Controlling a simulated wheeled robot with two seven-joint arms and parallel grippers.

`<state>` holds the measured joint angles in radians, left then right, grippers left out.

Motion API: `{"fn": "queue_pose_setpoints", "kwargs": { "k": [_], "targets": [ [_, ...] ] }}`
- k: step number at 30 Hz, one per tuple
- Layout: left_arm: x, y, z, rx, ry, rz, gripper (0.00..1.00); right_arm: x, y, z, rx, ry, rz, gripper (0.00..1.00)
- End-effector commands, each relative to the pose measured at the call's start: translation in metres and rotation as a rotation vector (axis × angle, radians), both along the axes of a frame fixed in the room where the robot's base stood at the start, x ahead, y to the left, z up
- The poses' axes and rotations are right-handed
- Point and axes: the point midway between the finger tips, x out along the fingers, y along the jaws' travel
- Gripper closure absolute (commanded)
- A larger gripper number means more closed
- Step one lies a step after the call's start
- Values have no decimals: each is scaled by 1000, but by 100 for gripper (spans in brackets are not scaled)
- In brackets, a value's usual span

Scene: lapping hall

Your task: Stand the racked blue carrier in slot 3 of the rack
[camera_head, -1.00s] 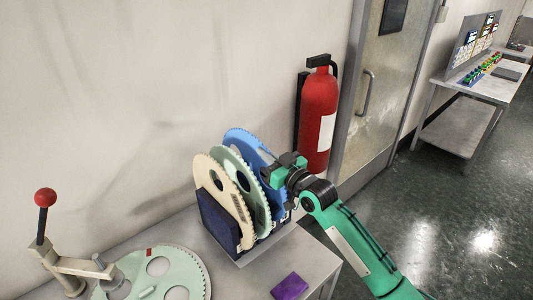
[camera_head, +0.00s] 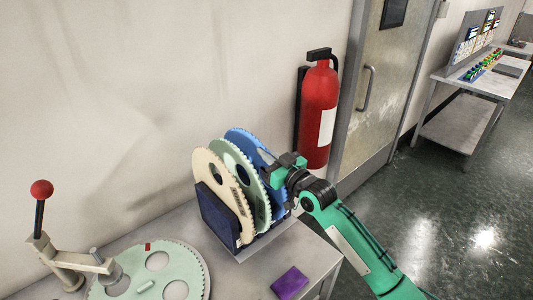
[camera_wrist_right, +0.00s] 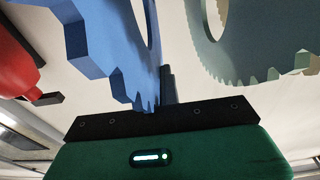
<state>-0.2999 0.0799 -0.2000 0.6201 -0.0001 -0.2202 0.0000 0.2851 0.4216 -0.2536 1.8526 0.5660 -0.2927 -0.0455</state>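The blue carrier (camera_head: 240,137) stands in the rack (camera_head: 215,216), behind a pale green carrier (camera_head: 232,160) and a cream carrier (camera_head: 211,168). Its lower part is hidden by them. My right gripper (camera_head: 284,166) is at its right edge. In the right wrist view the blue carrier (camera_wrist_right: 110,40) reaches down between the fingers of my right gripper (camera_wrist_right: 162,92). One dark finger lies close against its right side; the other is hidden behind it. The gripper looks shut on its toothed rim. Slot numbers cannot be read. My left gripper is out of view.
A lapping plate (camera_head: 155,272) and a red-knobbed lever (camera_head: 41,190) are at the lower left. A purple block (camera_head: 289,284) lies on the table in front of the rack. A red fire extinguisher (camera_head: 319,105) hangs on the wall close behind my right gripper.

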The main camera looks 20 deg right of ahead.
Motion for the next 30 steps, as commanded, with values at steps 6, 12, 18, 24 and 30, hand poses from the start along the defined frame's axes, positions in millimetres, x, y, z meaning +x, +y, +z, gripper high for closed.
{"fn": "queue_pose_setpoints", "kwargs": {
  "k": [6, 12, 18, 24, 30],
  "targets": [
    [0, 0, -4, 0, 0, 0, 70, 0, 0, -4, 1, -4, 0, 100],
    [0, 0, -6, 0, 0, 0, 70, 0, 0, -8, 1, -4, 0, 95],
    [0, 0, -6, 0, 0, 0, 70, 0, 0, -8, 1, -3, 0, 71],
    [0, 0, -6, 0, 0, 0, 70, 0, 0, -11, 0, 3, 0, 71],
    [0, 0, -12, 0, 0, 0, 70, -15, -6, -15, -1, 3, 0, 71]
  ]
}}
